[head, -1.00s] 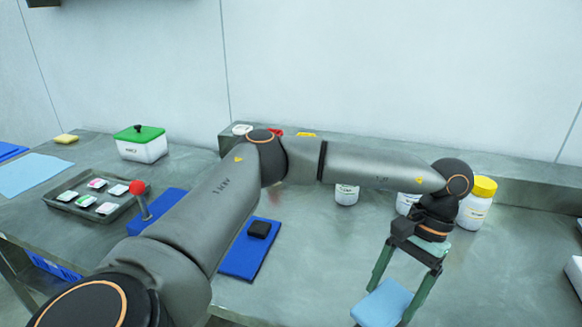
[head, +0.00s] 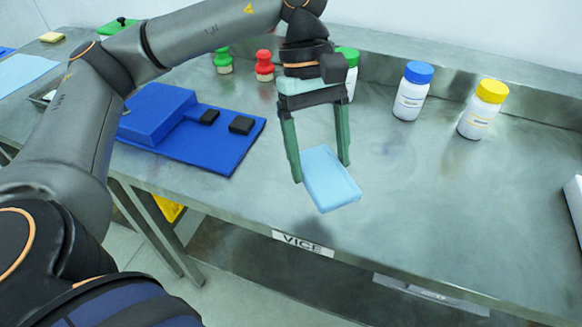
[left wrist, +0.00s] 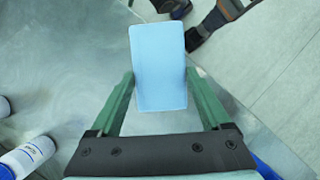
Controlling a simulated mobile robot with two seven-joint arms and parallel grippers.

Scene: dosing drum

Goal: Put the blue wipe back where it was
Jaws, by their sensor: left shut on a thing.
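The blue wipe (head: 332,181) is a light blue flat block in the head view. My left gripper (head: 322,170) is shut on it, one green finger at each side, and holds it above the front part of the steel table. The wipe (left wrist: 159,68) also shows in the left wrist view, between the fingers of the left gripper (left wrist: 159,88). My right gripper is not in view.
A blue mat (head: 215,145) with black blocks lies left of the gripper. Red (head: 264,66) and green stamps stand behind it. Blue-capped (head: 412,92) and yellow-capped (head: 483,110) bottles stand at the right. The table's front edge carries a "VICE" label (head: 303,243). The table's right middle is clear.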

